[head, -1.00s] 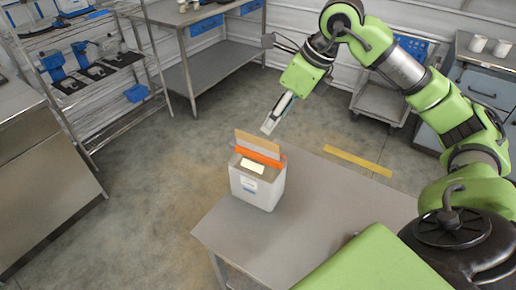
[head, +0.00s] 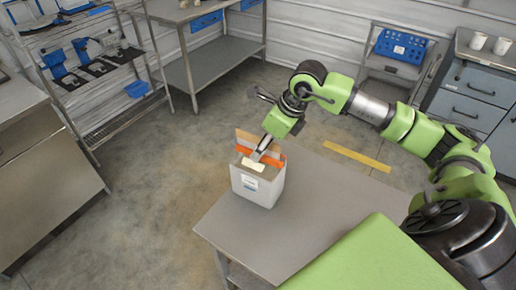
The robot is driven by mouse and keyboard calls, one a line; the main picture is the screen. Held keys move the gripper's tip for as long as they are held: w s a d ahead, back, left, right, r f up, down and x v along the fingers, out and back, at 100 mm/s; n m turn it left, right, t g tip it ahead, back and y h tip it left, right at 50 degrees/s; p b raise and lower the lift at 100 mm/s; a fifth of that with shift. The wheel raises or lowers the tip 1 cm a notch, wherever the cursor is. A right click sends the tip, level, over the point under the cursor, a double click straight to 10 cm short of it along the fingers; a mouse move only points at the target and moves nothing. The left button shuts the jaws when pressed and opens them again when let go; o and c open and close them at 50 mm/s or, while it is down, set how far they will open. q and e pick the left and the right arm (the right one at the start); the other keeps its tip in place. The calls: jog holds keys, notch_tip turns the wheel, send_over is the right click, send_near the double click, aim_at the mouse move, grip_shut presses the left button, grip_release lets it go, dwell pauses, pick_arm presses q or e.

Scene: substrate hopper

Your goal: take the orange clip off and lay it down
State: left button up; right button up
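The orange clip (head: 273,161) lies across the upper part of a tan bag or flap (head: 246,136) that rises from a white bin (head: 258,186). The bin stands at the far left corner of the grey table (head: 310,205) and has a label on its front. My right gripper (head: 257,158) reaches down from the upper right, its fingers in front of the middle of the clip. The fingers hide part of the clip, and I cannot tell whether they touch it or are closed. My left gripper is not in view.
The table to the right of the bin is bare. A yellow strip (head: 357,157) lies on the floor behind the table. A wire shelf (head: 95,70) stands at the left, and a steel workbench (head: 205,50) at the back.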

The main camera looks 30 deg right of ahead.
jog(key=shift+w+a+f, duration=0.15)
jog(key=shift+w+f, duration=0.05)
jog(key=shift+f, duration=0.35)
jog(key=c, duration=1.2)
jog(key=shift+o, duration=0.2)
jog(key=shift+r, duration=0.15)
notch_tip(320, 180, up, 9)
jog(key=shift+f+b, duration=0.1)
jog(key=shift+b, duration=0.7)
jog(key=shift+r, duration=0.4)
jog(key=shift+r+p, duration=0.35)
jog(key=shift+r, duration=0.25)
notch_tip(320, 180, up, 6)
jog(key=p, duration=0.4)
jog(key=shift+p, duration=0.4)
